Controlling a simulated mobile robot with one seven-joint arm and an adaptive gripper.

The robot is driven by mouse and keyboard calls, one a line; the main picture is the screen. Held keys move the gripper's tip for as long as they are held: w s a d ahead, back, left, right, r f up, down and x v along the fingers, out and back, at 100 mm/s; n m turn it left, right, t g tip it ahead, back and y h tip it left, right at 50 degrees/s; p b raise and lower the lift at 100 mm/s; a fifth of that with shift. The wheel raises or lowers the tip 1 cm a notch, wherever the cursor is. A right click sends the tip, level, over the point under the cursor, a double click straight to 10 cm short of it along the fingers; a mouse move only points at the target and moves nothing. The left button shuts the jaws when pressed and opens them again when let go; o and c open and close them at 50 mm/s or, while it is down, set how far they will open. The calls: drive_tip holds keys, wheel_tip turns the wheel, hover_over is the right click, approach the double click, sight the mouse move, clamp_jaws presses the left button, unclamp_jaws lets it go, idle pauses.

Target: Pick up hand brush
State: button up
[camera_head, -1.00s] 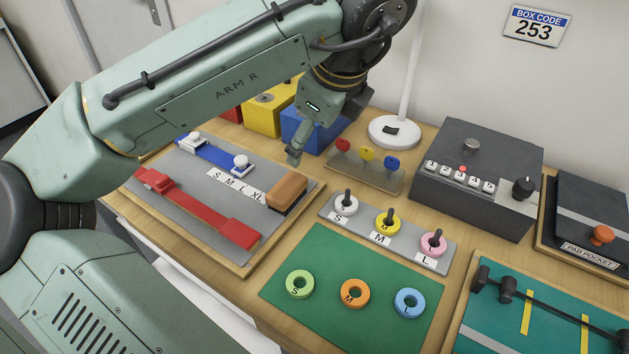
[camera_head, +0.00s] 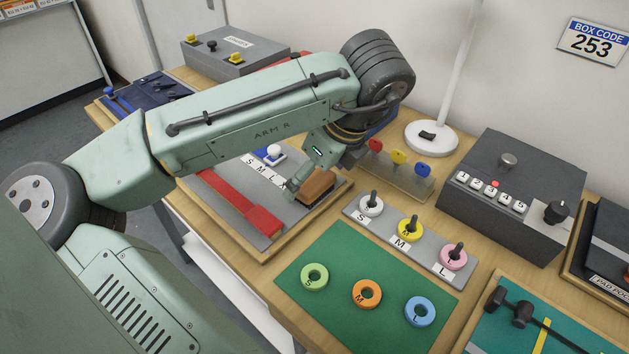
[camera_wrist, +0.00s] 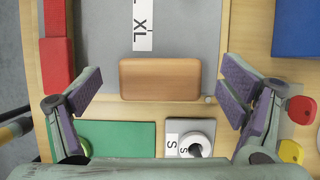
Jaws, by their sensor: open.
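The hand brush (camera_head: 316,187) shows as a brown wooden block at the right end of the grey board (camera_head: 249,214). In the wrist view the hand brush (camera_wrist: 160,79) lies crosswise, below the XL label. My gripper (camera_head: 300,186) is just above and beside it in the head view. In the wrist view my gripper (camera_wrist: 165,85) is open, with one purple-padded finger on each side of the brush and a gap on both sides. It holds nothing. The underside of the brush is hidden.
A red strap (camera_head: 243,203) lies on the same board. Close by are a rack with coloured keys (camera_head: 397,177), a grey peg plate with rings (camera_head: 388,227) and a green mat (camera_head: 340,311). A lamp base (camera_head: 431,138) and a dark button box (camera_head: 512,195) stand behind.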

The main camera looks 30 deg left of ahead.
drive_tip(key=shift+x, duration=1)
drive_tip(key=c, duration=1.3)
drive_tip(key=shift+r, duration=0.15)
